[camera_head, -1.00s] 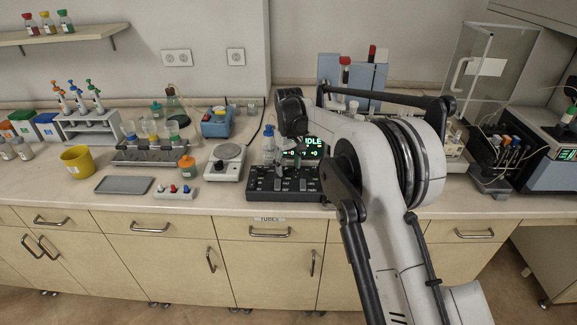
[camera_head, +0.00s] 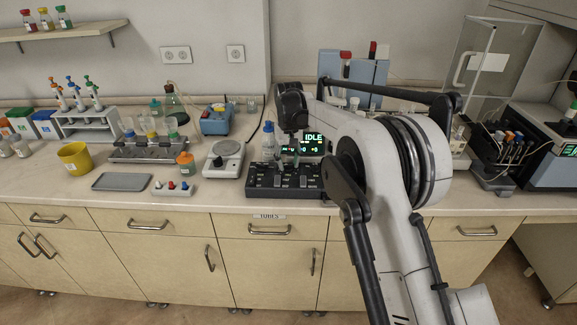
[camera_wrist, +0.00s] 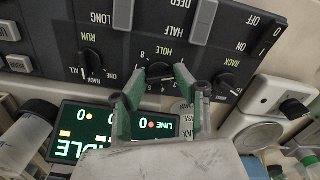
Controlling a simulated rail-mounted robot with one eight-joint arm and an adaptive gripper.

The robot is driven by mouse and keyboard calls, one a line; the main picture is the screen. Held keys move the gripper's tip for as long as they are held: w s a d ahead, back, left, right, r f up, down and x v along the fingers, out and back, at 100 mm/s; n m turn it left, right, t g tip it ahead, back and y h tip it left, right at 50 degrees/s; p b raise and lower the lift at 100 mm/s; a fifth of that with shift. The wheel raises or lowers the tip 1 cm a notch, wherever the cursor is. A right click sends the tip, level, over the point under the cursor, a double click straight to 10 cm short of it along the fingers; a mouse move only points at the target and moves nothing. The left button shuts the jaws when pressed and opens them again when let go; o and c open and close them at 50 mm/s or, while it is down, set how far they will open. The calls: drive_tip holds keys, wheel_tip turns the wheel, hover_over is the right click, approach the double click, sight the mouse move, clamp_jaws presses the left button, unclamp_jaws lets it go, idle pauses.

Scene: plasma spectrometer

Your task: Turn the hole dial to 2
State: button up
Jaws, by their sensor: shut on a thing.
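The dark control box (camera_head: 270,193) stands on the bench below a screen (camera_head: 313,144) reading IDLE. In the wrist view the panel is upside down. The black HOLE dial (camera_wrist: 159,71) sits in the middle of its lower row, with numerals around it, including 7 and 8. My gripper (camera_wrist: 157,80) has its two green-tipped fingers on either side of this dial and is shut on it. The fingers hide part of the scale, and I cannot read where the dial points. In the head view my arm hides much around my gripper (camera_head: 290,150).
The RUN dial (camera_wrist: 92,62) and RACK dial (camera_wrist: 226,84) flank the HOLE dial closely. Lever switches (camera_wrist: 123,14) lie beyond it. The lit screen (camera_wrist: 110,132) is near the fingers. A round-topped device (camera_head: 226,155) stands left of the box.

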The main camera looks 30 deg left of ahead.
drive_tip(key=shift+m+b, duration=0.9)
drive_tip(key=shift+m, duration=1)
drive_tip(key=o, duration=1.1)
wheel_tip(320, 180, up, 12)
